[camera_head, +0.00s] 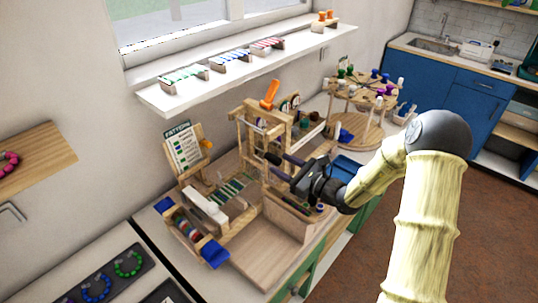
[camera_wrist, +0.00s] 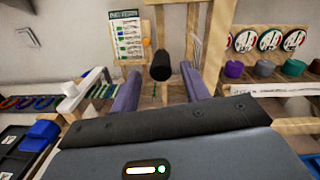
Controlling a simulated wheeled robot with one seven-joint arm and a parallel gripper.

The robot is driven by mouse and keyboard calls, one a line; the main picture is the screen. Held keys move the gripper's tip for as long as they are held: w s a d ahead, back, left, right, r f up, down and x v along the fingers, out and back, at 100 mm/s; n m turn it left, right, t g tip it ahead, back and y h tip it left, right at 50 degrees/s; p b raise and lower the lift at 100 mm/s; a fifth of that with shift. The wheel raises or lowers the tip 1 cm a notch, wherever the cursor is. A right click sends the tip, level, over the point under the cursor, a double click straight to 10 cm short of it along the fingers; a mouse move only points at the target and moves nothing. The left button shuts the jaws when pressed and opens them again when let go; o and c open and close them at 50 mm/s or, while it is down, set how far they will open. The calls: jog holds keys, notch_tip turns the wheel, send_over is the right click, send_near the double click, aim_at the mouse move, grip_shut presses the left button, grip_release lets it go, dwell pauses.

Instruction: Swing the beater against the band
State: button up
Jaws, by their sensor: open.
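The wooden loom (camera_head: 245,150) stands on the counter, with an upright frame. Its beater appears to be the part carrying a black round handle (camera_wrist: 162,62), which also shows in the head view (camera_head: 273,158). The striped green and white band (camera_head: 232,188) lies on the loom's bed, left of my gripper; part of it shows in the wrist view (camera_wrist: 103,91). My gripper (camera_head: 283,161) is open. In the wrist view its two purple fingers (camera_wrist: 160,80) stand either side of the black handle, with gaps visible on both sides. I cannot tell whether the handle lies within their depth.
A pattern card (camera_head: 185,145) stands behind the loom at left. A round wooden spool rack (camera_head: 355,128) stands at right. A white shelf (camera_head: 240,70) with bead racks hangs above. A wooden board (camera_head: 268,245) leaves bare room in front. Blue boxes (camera_head: 214,253) sit at the near left.

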aim_at(266, 156)
jog(key=p+x, duration=0.1)
jog(key=x, duration=0.5)
jog(key=shift+d, duration=0.1)
grip_shut()
